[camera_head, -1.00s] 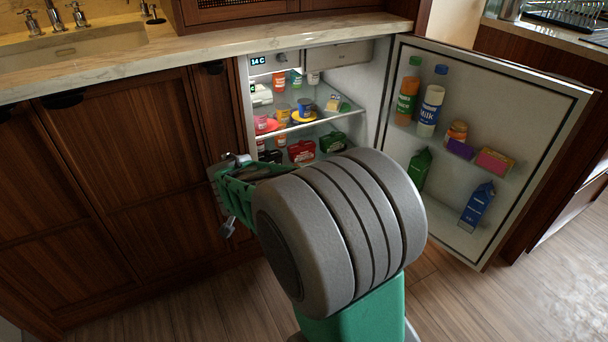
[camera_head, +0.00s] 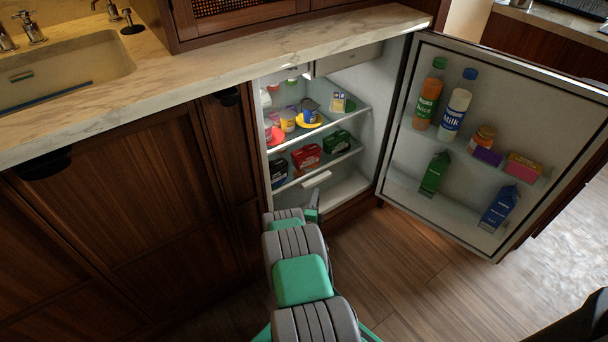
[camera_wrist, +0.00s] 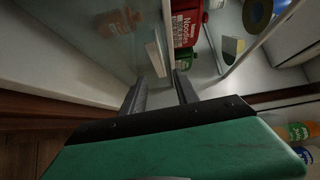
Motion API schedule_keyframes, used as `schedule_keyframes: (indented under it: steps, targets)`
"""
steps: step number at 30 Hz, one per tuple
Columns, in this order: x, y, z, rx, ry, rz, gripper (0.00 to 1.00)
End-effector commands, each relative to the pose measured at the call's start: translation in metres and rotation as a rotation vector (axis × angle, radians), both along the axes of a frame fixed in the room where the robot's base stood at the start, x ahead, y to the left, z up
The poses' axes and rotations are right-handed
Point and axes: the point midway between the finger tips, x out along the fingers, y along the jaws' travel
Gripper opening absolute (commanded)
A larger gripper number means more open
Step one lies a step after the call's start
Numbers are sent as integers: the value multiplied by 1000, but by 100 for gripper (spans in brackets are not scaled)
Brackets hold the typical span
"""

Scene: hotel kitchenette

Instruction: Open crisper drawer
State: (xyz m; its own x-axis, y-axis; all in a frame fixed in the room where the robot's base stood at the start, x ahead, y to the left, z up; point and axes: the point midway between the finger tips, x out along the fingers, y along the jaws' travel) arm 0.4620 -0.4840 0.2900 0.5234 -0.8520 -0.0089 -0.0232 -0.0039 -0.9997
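The crisper drawer sits at the bottom of the open fridge, below the lower glass shelf. Its pale handle (camera_head: 316,180) shows in the head view just above my gripper (camera_head: 312,206), which is partly hidden by my arm. In the wrist view the drawer's translucent front (camera_wrist: 105,45) is at the upper left, with the white handle (camera_wrist: 155,52) standing out from it. My gripper (camera_wrist: 160,77) has its two dark fingers apart with nothing held. The handle lies just ahead of the fingertips, roughly in line with the gap; I cannot tell whether they touch. The drawer looks shut.
The fridge door (camera_head: 478,140) stands wide open at the right, with bottles and cartons on its shelves. Red and green boxes stand on the lower glass shelf (camera_head: 340,152) above the drawer. Wooden cabinets (camera_head: 150,190) close off the left. Floor is free before the fridge.

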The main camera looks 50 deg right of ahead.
Motion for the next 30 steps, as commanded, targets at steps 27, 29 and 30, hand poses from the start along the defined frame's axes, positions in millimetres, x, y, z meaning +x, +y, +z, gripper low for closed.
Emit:
schedule_keyframes:
  steps: [27, 29, 30]
  targets:
    - [35, -63, -6, 3, -22, 13, 32]
    - [35, -63, -6, 3, -22, 13, 27]
    - [35, -63, -6, 3, -22, 13, 24]
